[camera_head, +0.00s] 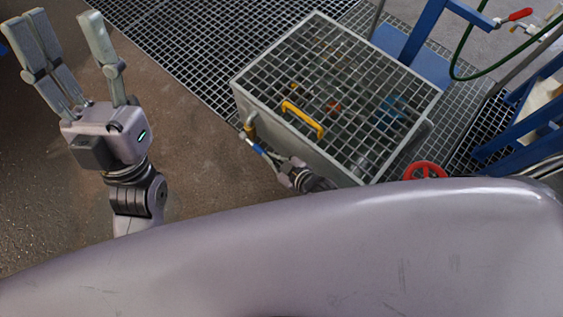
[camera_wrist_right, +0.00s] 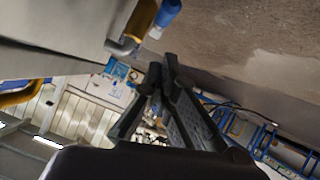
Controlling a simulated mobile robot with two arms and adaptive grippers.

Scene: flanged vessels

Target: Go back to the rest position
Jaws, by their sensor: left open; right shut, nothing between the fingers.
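My left gripper (camera_head: 62,24) is at the upper left of the head view, over the bare floor. Its fingers are spread wide and hold nothing. My right gripper (camera_wrist_right: 162,68) shows in the right wrist view, its dark fingertips together with nothing between them. It is close to the grey wall of the box. In the head view, a large pale part of my own body fills the bottom and hides much of what lies behind it.
A grey box with a grid lid (camera_head: 262,68) and a yellow handle (camera_head: 303,118) stands at centre right. A yellow and blue fitting (camera_wrist_right: 168,12) projects at its corner. A red handwheel (camera_head: 425,170) and blue frames are right. Brown floor (camera_head: 200,150) is clear.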

